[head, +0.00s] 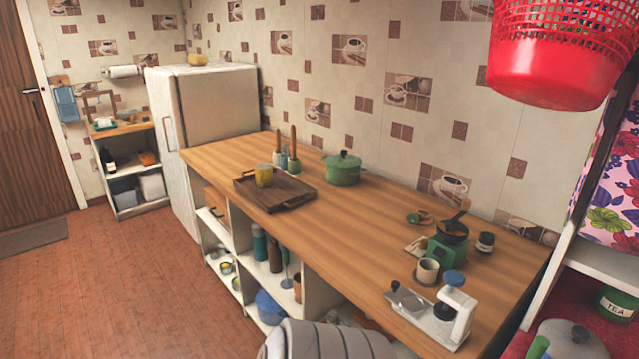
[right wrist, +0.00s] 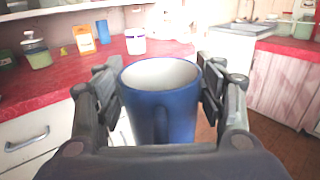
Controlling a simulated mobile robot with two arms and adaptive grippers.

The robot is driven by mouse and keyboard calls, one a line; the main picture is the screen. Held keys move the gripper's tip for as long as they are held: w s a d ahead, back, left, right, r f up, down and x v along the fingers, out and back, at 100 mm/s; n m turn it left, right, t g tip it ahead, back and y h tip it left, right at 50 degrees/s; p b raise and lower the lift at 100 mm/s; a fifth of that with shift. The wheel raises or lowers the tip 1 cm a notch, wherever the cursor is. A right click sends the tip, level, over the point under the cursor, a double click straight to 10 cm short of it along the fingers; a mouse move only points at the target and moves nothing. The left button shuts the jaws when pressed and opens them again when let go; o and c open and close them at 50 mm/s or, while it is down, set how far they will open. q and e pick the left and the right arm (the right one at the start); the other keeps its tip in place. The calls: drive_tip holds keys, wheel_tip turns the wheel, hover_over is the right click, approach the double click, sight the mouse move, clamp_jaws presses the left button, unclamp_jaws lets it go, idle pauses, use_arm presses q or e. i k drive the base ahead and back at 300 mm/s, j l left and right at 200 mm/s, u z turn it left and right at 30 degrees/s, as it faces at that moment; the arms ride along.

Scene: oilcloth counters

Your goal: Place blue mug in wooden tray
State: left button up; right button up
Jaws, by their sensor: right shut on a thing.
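The blue mug (right wrist: 160,108) is upright between the two dark fingers of my right gripper (right wrist: 161,82) in the right wrist view. The fingers press on it from both sides, and its handle faces the camera. The wooden tray (head: 294,201) lies on the wooden counter in the head view. A yellow mug (head: 264,175) stands inside the tray near its back left, and the rest of the tray looks empty. Neither gripper shows in the head view, and my left gripper is out of sight.
A green pot (head: 343,171) and utensil holders (head: 293,164) stand behind the tray. A coffee grinder (head: 449,246), a cup (head: 427,271) and a white appliance (head: 455,300) crowd the counter's near right. The counter (head: 350,225) between is clear. A red basket (head: 555,60) hangs upper right.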

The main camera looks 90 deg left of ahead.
sight(285, 198)
drive_tip(key=k+u, duration=0.15)
drive_tip(key=u, duration=1.25)
drive_tip(key=j+u, duration=0.15)
drive_tip(key=u, duration=0.35)
drive_tip(key=i+u, duration=0.15)
drive_tip(key=u, duration=0.35)
drive_tip(key=i+j+u, duration=0.1)
drive_tip(key=u, duration=0.4)
drive_tip(key=i+j, duration=0.25)
drive_tip(key=i, duration=0.25)
drive_tip(key=i+j, duration=0.25)
drive_tip(key=i, duration=0.25)
drive_tip(key=i+j, duration=0.25)
drive_tip(key=i, duration=0.25)
drive_tip(key=i+j, duration=0.1)
drive_tip(key=i, duration=0.55)
